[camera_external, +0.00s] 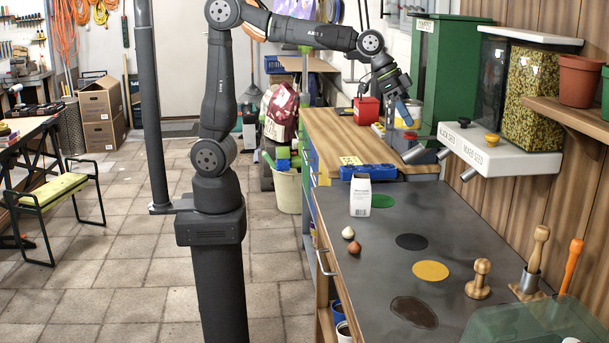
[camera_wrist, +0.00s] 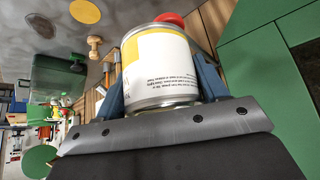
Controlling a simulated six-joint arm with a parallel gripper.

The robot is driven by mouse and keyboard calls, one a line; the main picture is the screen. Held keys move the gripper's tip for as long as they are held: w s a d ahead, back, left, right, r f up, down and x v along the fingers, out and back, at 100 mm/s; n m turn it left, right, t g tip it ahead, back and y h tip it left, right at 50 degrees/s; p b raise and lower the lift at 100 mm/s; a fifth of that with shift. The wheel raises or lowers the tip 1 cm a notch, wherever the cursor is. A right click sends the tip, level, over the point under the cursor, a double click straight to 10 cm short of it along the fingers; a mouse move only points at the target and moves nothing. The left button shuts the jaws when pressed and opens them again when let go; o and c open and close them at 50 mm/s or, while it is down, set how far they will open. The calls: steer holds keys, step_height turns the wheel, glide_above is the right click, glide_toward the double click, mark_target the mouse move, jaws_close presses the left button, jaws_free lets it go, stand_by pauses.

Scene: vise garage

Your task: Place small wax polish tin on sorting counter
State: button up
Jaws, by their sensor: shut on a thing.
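A small tin (camera_wrist: 160,62) with a white and yellow label and metal rims fills the middle of the wrist view. My gripper (camera_wrist: 163,88) is shut on it, with a blue finger on each side. The dark grey counter (camera_external: 450,222) with coloured round spots lies nearer the camera and lower than my gripper. A green, a black, a yellow and a brown spot are on it.
A white carton (camera_external: 360,197), two small bulbs (camera_external: 354,247) and a wooden knob-shaped tool (camera_external: 479,279) stand on the counter. Seed dispensers (camera_external: 490,145) jut out at the right, beside a green cabinet (camera_external: 445,70). A red box (camera_external: 366,109) sits on the wooden bench behind. The counter's middle has free room.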

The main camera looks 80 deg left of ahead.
steer(key=s+a+n+y, duration=0.1)
steer(key=a+n+y, duration=0.3)
steer(key=a, duration=0.7)
steer(key=a+f+n, duration=0.3)
steer(key=a+f, duration=0.2)
steer(key=f, duration=0.2)
steer(key=w+a+f+n+y, duration=0.1)
steer(key=w+a+f, duration=0.15)
steer(key=a, duration=0.45)
steer(key=w+a+f+n, duration=0.1)
steer(key=w+a, duration=0.2)
steer(key=a, duration=0.3)
steer(key=n+g+y, duration=0.2)
steer(key=n+y, duration=0.2)
steer(key=n, duration=0.4)
glide_above(342, 129)
steer(key=s+d, duration=0.2)
steer(key=d, duration=0.1)
steer(key=f, duration=1)
steer(key=shift+w+f, duration=0.2)
steer(key=shift+f, duration=0.05)
steer(key=shift+a+f, duration=0.1)
steer(key=shift+a, duration=0.1)
steer(key=shift+f, duration=1.95)
steer(key=shift+f, duration=0.15)
